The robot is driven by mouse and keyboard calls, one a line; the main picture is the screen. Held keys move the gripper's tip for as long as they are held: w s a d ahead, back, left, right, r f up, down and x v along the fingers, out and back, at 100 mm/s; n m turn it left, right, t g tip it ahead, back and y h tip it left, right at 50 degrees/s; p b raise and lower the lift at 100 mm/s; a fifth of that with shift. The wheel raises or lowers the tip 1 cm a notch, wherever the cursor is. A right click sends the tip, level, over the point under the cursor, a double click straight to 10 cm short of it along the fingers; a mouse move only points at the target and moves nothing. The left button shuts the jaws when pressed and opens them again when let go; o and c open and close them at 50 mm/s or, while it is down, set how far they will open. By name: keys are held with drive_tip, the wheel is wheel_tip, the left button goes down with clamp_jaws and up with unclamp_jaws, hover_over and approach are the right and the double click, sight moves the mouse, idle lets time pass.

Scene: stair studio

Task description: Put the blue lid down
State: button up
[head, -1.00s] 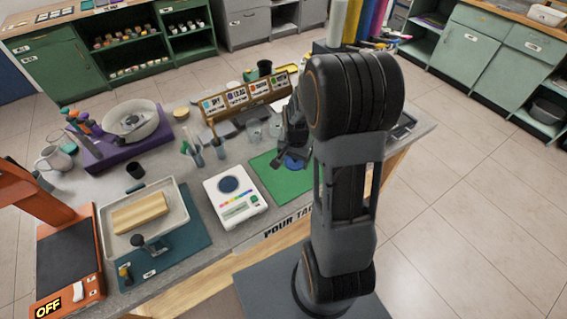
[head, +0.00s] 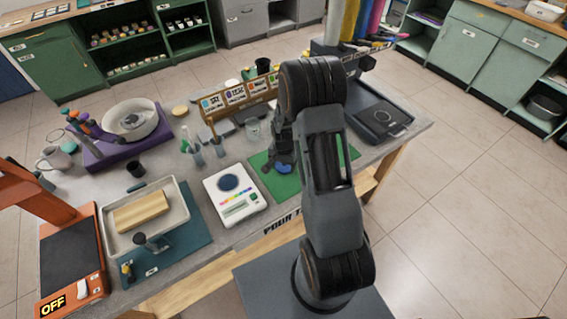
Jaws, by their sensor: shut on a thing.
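The blue lid (head: 284,169) shows as a small blue disc over the green mat (head: 341,154) on the table. My gripper (head: 283,162) points down at the mat and is shut on the blue lid. The gripper hides part of the lid. I cannot tell whether the lid touches the mat or is held just above it. My arm covers part of the mat's middle.
A white scale (head: 235,195) stands left of the mat. A wooden card rack (head: 238,99) and a glass beaker (head: 252,131) stand behind. A dark tray (head: 379,108) lies at the right. Bare green mat shows on both sides of my arm.

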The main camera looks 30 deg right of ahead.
drive_tip(key=shift+f, duration=0.1)
drive_tip(key=shift+f+b, duration=0.15)
drive_tip(key=shift+b, duration=0.15)
drive_tip(key=o, duration=0.9)
drive_tip(key=shift+c, duration=0.2)
drive_tip(key=s+a+r+n+t, duration=0.1)
drive_tip(key=s+a+r+n, duration=0.1)
drive_tip(key=r, duration=0.9)
drive_tip(key=s+a+r+n+t, duration=0.1)
drive_tip(key=s+a+r+n, duration=0.15)
drive_tip(key=r, duration=0.85)
drive_tip(key=s+a+r+n+t, duration=0.1)
drive_tip(key=s+a+r+n, duration=0.1)
drive_tip(key=s, duration=0.3)
drive_tip(key=s+a+r+n+t, duration=0.1)
drive_tip(key=s+a+r+n, duration=0.1)
drive_tip(key=s, duration=0.4)
drive_tip(key=shift+s+a+r+n, duration=0.2)
drive_tip(key=shift+a+r+n, duration=0.05)
drive_tip(key=shift+r+n, duration=0.55)
